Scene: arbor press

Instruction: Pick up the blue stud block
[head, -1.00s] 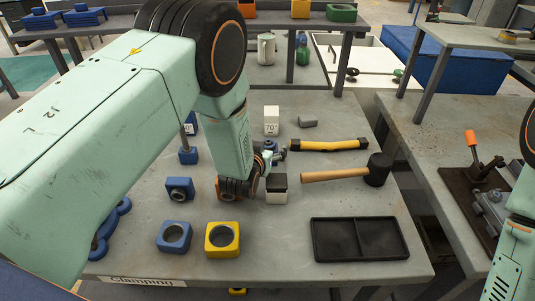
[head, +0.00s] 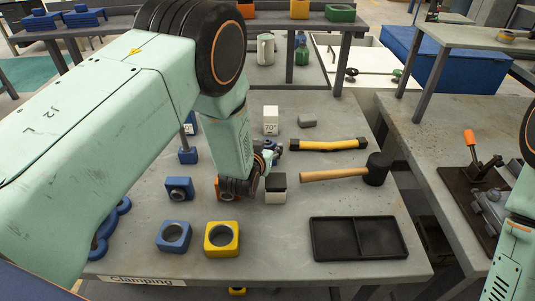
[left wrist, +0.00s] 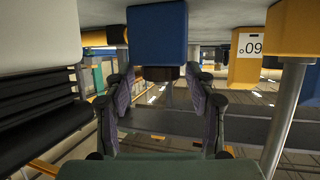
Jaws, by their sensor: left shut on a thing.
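In the left wrist view, the blue stud block (left wrist: 157,35) is at the top centre, with its dark round stud (left wrist: 160,73) between my fingertips. My left gripper (left wrist: 160,88) is shut on it, one finger on each side. In the head view, my left gripper (head: 268,156) is over the middle of the table. Only a little blue of the held block (head: 268,145) shows there, and my arm and fingers hide the rest. I cannot tell its height above the table. My right gripper is not in view.
A black-and-white block (head: 275,189) is close in front of the gripper, and a white 70° block (head: 270,125) is behind. A mallet (head: 377,169), yellow-handled tool (head: 328,145) and black tray (head: 358,222) lie right. Blue (head: 173,237) and yellow ring blocks (head: 222,239) stand front left.

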